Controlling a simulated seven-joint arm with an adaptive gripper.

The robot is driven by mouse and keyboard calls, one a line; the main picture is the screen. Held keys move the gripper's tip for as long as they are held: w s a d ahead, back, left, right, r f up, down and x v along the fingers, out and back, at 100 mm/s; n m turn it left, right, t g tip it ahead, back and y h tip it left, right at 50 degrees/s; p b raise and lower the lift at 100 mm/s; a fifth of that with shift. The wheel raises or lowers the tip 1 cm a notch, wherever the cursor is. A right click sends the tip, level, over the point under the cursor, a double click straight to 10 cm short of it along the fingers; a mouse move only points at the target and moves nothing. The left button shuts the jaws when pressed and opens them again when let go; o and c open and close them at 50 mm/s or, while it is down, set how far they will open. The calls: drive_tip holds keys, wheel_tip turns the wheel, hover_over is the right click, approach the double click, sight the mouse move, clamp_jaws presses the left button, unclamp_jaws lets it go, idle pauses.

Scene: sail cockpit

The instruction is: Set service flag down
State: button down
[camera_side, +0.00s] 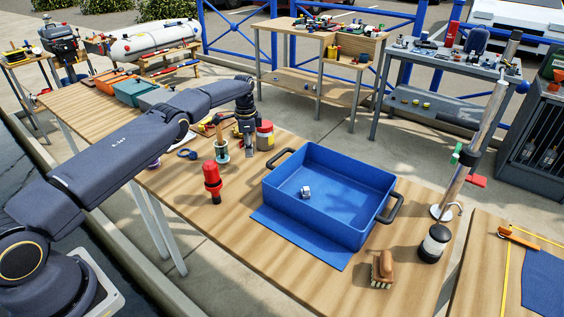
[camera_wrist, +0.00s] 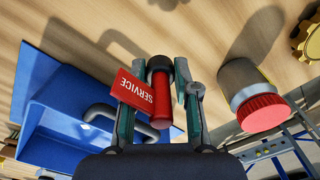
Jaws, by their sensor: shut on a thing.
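The service flag (camera_wrist: 134,90) is a small red panel with white "SERVICE" lettering. In the wrist view it lies at my left finger, beside a red cylinder (camera_wrist: 160,98) between the fingers; I cannot tell whether the cylinder is its handle. My gripper (camera_wrist: 162,80) is shut on the flag. In the side view my gripper (camera_side: 247,142) points down over the wooden table, left of the blue tray (camera_side: 345,222). The flag is not clearly visible there.
A red-lidded jar (camera_side: 265,135) stands close beside my gripper; a red canister (camera_side: 212,182) stands nearer the camera. A holder of tools (camera_side: 221,145) is left of my gripper. A steel post (camera_side: 470,150) stands right of the tray. Bare wood lies at the table's front left.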

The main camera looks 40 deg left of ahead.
drive_tip(key=shift+f, duration=1.85)
drive_tip(key=shift+f, duration=0.45)
drive_tip(key=shift+f, duration=0.15)
drive_tip(key=c, duration=0.9)
unclamp_jaws()
drive_tip(key=shift+o, duration=0.2)
